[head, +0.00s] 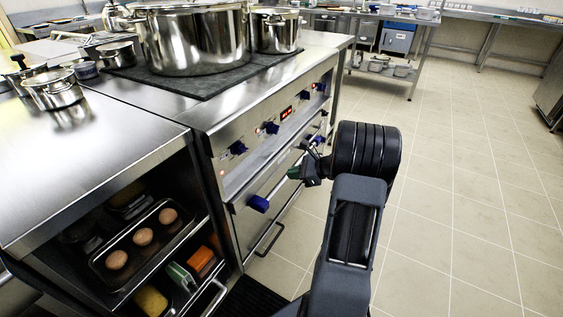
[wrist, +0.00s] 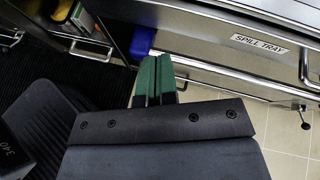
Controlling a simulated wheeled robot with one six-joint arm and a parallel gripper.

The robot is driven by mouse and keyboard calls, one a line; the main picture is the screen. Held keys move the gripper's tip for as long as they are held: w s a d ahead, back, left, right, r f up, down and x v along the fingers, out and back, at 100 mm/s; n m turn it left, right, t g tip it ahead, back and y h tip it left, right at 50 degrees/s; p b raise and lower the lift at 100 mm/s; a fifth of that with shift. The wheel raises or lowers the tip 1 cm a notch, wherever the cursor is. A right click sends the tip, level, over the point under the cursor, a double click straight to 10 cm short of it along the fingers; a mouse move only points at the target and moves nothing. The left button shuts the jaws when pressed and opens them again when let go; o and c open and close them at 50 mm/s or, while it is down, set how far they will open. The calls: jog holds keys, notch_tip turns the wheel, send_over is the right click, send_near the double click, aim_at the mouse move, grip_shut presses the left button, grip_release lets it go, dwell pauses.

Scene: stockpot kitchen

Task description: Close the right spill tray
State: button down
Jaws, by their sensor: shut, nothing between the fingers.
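A steel front labelled SPILL TRAY (wrist: 258,44) shows in the wrist view, right of my fingers, with a steel handle (wrist: 306,68) at its right. I cannot tell from the label whether it is the right tray, or how far it stands out. My gripper (wrist: 158,78) has green fingers that lie together, with nothing between them. In the head view my gripper (head: 299,172) is in front of the stove front (head: 235,165), and my arm hides part of the front. Contact cannot be judged.
A blue-ended bar (head: 258,203) projects from the stove front; a blue end (wrist: 143,40) shows beside my fingers. Large steel pots (head: 195,40) stand on top. An open shelf at left holds a tray with eggs (head: 143,237). The tiled floor (head: 460,190) at right is clear.

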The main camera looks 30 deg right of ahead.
jog(key=d+f+m+t+h, duration=0.1)
jog(key=d+f+m+t, duration=0.15)
jog(key=d+m, duration=0.4)
jog(key=n+t+b, duration=0.1)
jog(key=b, duration=0.3)
send_near(275, 162)
jog(key=x, duration=0.2)
jog(key=f+x, duration=0.1)
jog(key=x, duration=0.2)
jog(key=shift+f, duration=0.1)
jog(key=shift+w+a, duration=0.5)
jog(key=shift+w, duration=0.4)
jog(key=shift+w, duration=0.1)
